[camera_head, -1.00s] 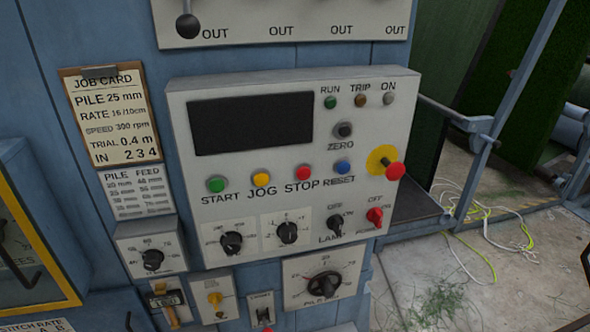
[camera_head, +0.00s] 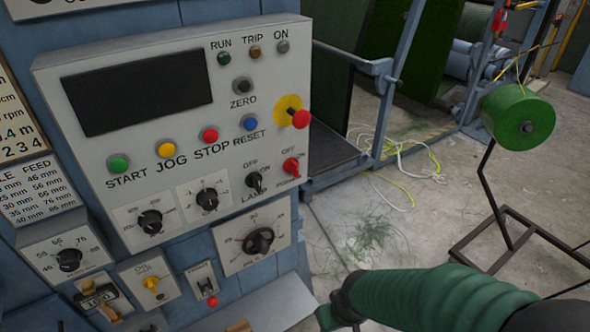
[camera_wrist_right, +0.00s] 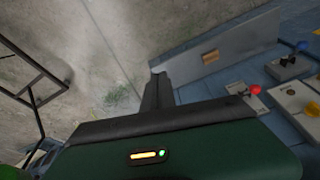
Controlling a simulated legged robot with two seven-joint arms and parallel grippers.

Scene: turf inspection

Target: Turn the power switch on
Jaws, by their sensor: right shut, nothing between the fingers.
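The power switch (camera_head: 291,167) is a red rotary knob at the lower right of the grey control panel (camera_head: 230,130), below the red emergency button. OFF is printed above it and a partly hidden POWER label below. Its pointer tilts up toward OFF. The ON lamp (camera_head: 283,47) looks grey and unlit. In the right wrist view my right gripper (camera_wrist_right: 157,82) is shut and empty, apart from any control. My left gripper is out of view.
The red emergency button (camera_head: 300,118) and black lamp switch (camera_head: 254,182) are close to the power switch. A green spool (camera_head: 518,115) on a stand is at the right. A lever with a red ball (camera_wrist_right: 254,89) shows in the wrist view.

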